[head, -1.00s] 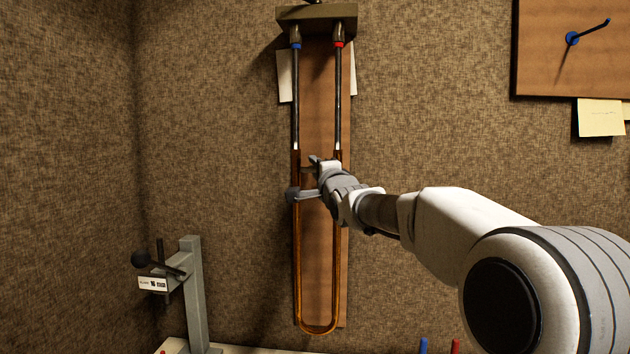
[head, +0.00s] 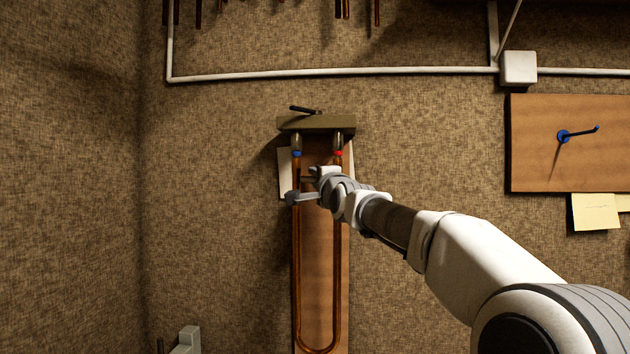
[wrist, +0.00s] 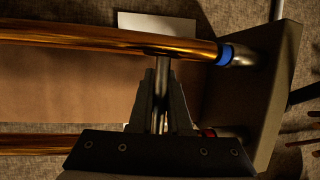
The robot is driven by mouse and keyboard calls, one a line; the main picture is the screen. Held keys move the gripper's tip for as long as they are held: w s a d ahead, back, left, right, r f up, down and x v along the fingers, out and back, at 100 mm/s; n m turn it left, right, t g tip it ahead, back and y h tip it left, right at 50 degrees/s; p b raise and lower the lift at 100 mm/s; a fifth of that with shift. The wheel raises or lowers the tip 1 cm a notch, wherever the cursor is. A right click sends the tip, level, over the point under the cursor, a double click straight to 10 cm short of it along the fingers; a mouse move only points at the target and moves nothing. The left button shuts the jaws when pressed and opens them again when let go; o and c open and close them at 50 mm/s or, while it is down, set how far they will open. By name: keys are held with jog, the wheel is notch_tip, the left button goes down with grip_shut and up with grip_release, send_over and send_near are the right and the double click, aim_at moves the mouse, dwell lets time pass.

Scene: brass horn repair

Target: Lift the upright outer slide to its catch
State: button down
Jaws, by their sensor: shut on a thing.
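The outer slide (head: 298,270) is a long U of amber brass tubing, hanging upright with its bend at the bottom, against a brown board. Its tops reach up close to the blue ring (head: 297,153) and the red ring (head: 338,153) under the olive bracket (head: 318,124). My gripper (head: 304,184) is shut on the slide's cross brace, a grey rod (wrist: 162,68) between the two tubes. In the wrist view the amber tube (wrist: 110,38) ends at the blue ring (wrist: 226,54); whether it touches is unclear. The red ring is mostly hidden there.
A dark lever (head: 305,110) sits on top of the bracket. A white rail (head: 330,73) crosses the wall above. A board with a blue hook (head: 563,136) hangs at the right. A grey post (head: 188,341) stands low left.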

jog(key=shift+s+r, duration=0.15)
jog(key=shift+r, duration=0.4)
jog(key=c, duration=0.9)
grip_release()
jog(key=shift+f, duration=0.1)
jog(key=shift+o, duration=0.2)
jog(key=shift+f, duration=0.15)
jog(key=b+v, duration=1.7)
jog(key=b, duration=0.1)
